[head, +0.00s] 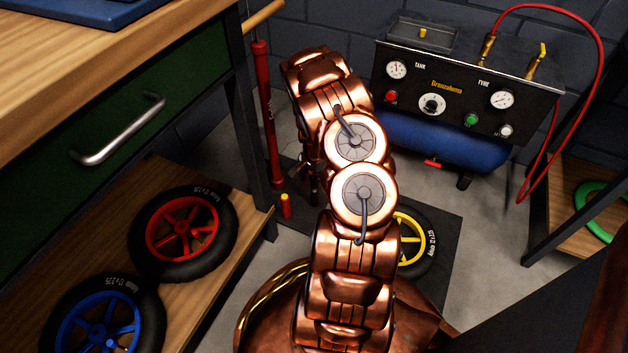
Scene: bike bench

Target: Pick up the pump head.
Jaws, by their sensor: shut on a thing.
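A red floor pump (268,125) with a wooden handle stands upright beside the bench leg. A small red piece with a yellow top, which looks like the pump head (286,207), shows low beside the pump's foot. My copper arm reaches down in front of the pump and hides much of the area. Only a dark bit of my gripper (309,186) shows past the arm, just right of the pump head. My gripper is shut on the pump head; the contact itself is mostly hidden.
The workbench (100,95) with a lower shelf holding red (182,234) and blue (98,325) wheels stands left. A yellow wheel (413,246) lies on a dark mat (444,275). A blue compressor (440,143) with panel and red hose (601,60) stands behind right. Some floor between is clear.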

